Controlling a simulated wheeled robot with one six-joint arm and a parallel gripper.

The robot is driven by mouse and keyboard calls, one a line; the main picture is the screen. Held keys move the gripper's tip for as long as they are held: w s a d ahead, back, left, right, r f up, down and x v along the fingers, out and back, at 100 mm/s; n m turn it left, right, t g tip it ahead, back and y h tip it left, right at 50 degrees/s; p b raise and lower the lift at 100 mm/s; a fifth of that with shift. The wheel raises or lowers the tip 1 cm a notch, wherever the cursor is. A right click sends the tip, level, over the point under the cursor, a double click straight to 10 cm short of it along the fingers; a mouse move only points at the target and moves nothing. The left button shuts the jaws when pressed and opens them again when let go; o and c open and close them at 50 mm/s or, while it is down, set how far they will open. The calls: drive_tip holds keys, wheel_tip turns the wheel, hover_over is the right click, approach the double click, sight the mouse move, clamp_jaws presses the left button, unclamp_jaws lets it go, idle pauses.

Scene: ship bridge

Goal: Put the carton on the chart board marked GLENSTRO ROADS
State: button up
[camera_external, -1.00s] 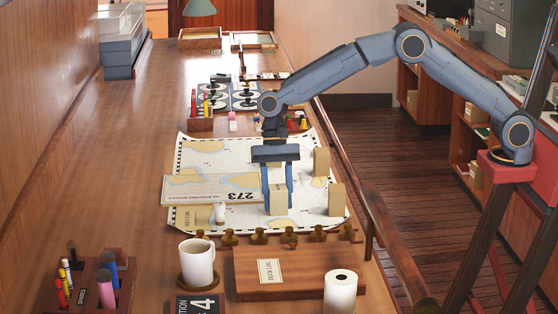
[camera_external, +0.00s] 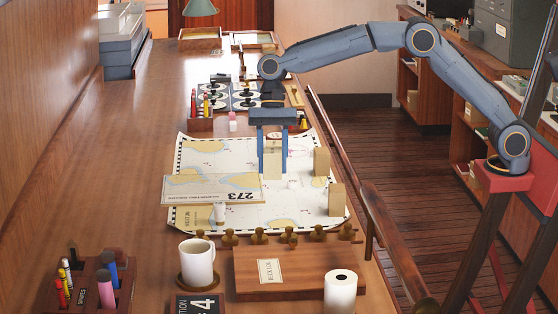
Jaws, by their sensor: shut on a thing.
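My gripper (camera_external: 272,168) is shut on a small tan carton (camera_external: 272,158), held upright between its two blue fingers over the large chart. Two similar tan cartons stand upright at the chart's right side, one farther back (camera_external: 321,162) and one nearer (camera_external: 336,199). The large chart (camera_external: 200,150) lies on the wooden counter. A narrower chart piece marked 273 (camera_external: 190,189) lies over its left middle. I cannot read GLENSTRO ROADS on any surface, so I cannot tell which board bears it.
A white mug (camera_external: 198,262), a wooden DECK LOG box (camera_external: 300,275) and a white roll (camera_external: 340,292) stand in front. A row of brown knobs (camera_external: 260,237) lines the chart's near edge. Behind are a pen box (camera_external: 201,123), dark round items and two shallow trays (camera_external: 200,39).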

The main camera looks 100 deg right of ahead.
drive_tip(key=w+d+r+m+t+h, duration=0.1)
drive_tip(key=w+d+m+t, duration=0.1)
drive_tip(key=w+d+m, duration=0.35)
drive_tip(key=w+d+m+t+h, duration=0.2)
drive_tip(key=d+m, duration=0.5)
drive_tip(key=d, duration=0.1)
drive_tip(key=p, duration=0.4)
approach(236, 187)
drive_tip(key=shift+x, duration=2.45)
drive_tip(key=shift+a+b, duration=0.1)
drive_tip(key=shift+b, duration=0.2)
drive_tip(key=o, duration=1.1)
drive_tip(key=shift+f, duration=0.15)
drive_tip(key=shift+c, duration=0.2)
